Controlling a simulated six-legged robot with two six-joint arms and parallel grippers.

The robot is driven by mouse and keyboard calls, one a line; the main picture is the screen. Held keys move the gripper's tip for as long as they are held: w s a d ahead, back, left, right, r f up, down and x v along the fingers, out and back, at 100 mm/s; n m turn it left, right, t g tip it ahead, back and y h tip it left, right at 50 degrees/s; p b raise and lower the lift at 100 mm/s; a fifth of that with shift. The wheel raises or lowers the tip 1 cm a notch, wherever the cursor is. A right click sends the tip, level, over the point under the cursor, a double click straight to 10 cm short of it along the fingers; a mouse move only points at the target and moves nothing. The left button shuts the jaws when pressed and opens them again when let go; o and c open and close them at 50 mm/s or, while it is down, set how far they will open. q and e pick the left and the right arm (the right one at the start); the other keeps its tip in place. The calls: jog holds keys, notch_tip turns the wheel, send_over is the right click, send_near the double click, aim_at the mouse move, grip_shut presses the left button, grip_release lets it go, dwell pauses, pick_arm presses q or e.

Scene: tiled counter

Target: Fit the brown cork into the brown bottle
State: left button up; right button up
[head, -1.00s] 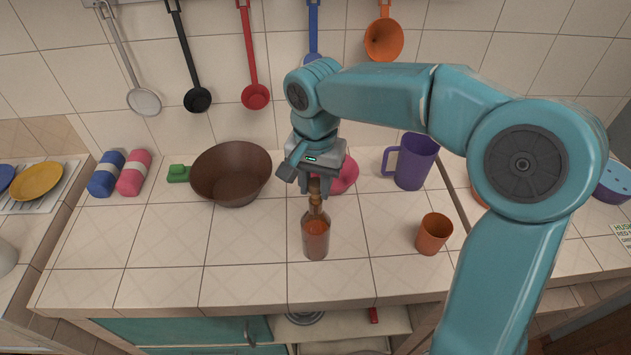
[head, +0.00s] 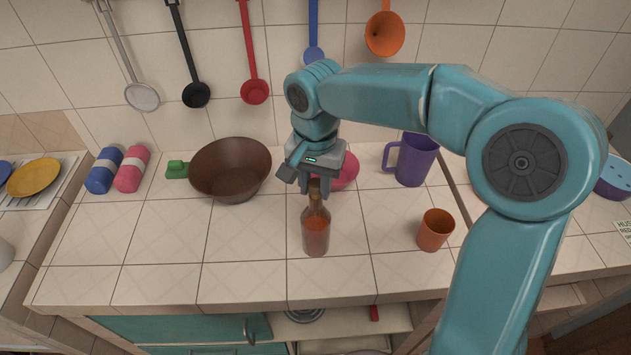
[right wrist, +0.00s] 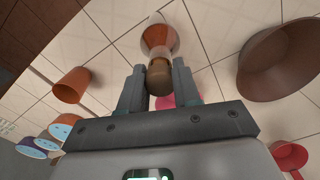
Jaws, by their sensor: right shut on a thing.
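The brown bottle (head: 316,236) stands upright on the tiled counter, near its front middle. It is see-through, with an orange-brown lower part. My right gripper (head: 316,190) is directly above it, pointing down, with its fingers around the top of the neck. The gripper is shut on the brown cork (right wrist: 159,79), which shows between the fingers (right wrist: 156,70) in the right wrist view, in line with the bottle (right wrist: 159,38). The cork's lower end meets the bottle's mouth; I cannot tell how deep it sits. My left gripper is not in view.
A brown bowl (head: 231,171) stands left of the gripper, and a pink thing (head: 347,171) lies close behind it. An orange cup (head: 435,230) and a purple mug (head: 416,160) stand to the right. Utensils hang on the wall. The counter left of the bottle is clear.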

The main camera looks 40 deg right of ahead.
aim_at(316, 184)
jog(key=shift+f, duration=0.2)
jog(key=o, duration=1.1)
notch_tip(316, 184, up, 16)
jog(key=shift+r+p, duration=0.25)
jog(key=shift+p, duration=0.2)
jog(key=shift+s, duration=0.1)
